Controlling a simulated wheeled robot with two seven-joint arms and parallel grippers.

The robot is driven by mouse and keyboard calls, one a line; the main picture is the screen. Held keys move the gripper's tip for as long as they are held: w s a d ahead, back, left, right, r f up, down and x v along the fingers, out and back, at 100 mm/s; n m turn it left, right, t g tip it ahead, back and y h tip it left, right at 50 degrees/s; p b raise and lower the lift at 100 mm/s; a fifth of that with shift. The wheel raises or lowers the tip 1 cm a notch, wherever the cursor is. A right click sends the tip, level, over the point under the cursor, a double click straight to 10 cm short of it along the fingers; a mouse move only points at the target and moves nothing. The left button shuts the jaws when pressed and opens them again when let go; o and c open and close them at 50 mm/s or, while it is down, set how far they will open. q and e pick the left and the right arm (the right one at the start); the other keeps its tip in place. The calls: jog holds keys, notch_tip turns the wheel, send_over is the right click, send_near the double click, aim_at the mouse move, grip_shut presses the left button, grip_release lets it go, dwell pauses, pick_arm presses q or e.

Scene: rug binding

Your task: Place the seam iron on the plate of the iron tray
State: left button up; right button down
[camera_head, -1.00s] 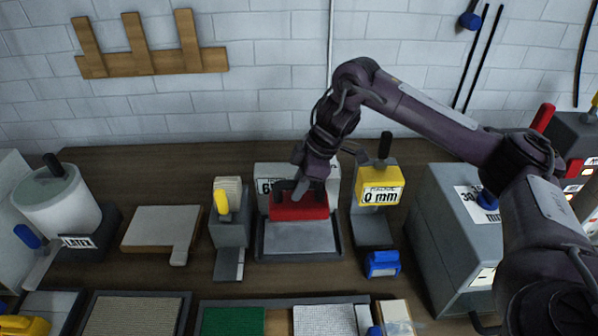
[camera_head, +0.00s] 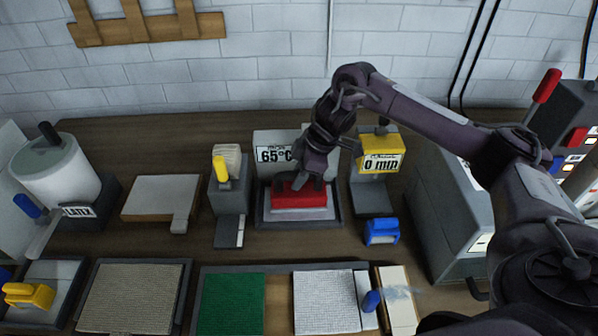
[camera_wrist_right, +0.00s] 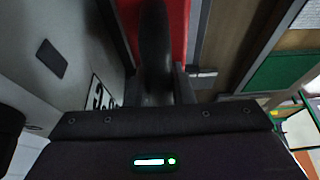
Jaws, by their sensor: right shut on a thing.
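The seam iron (camera_head: 299,196) is a red block with a dark handle and a pale base. My right gripper (camera_head: 308,180) is shut on its handle from above. In the right wrist view, the black handle (camera_wrist_right: 154,45) stands between the fingers, with the red body (camera_wrist_right: 178,30) behind it. The iron tray (camera_head: 262,218) has a dark rim and a grey plate, of which a front strip (camera_head: 300,217) shows. The iron is over the plate and looks level. I cannot tell whether its base touches the plate. My left gripper is not in view.
A grey box with a 65°C label (camera_head: 272,154) stands behind the tray. A grey holder with a yellow lever (camera_head: 228,195) is to the left, and a yellow 0 mm gauge (camera_head: 379,160) to the right. A blue block (camera_head: 382,231) sits front right. Framed mats (camera_head: 232,303) line the front.

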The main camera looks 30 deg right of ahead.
jog(key=c, duration=1.3)
grip_release()
jog(key=shift+a, duration=0.1)
jog(key=shift+o, duration=0.2)
jog(key=shift+r, duration=0.15)
jog(key=shift+d+r, duration=0.25)
jog(key=shift+r, duration=0.1)
jog(key=p+v, duration=0.2)
jog(key=v, duration=0.9)
jog(key=shift+s, duration=0.1)
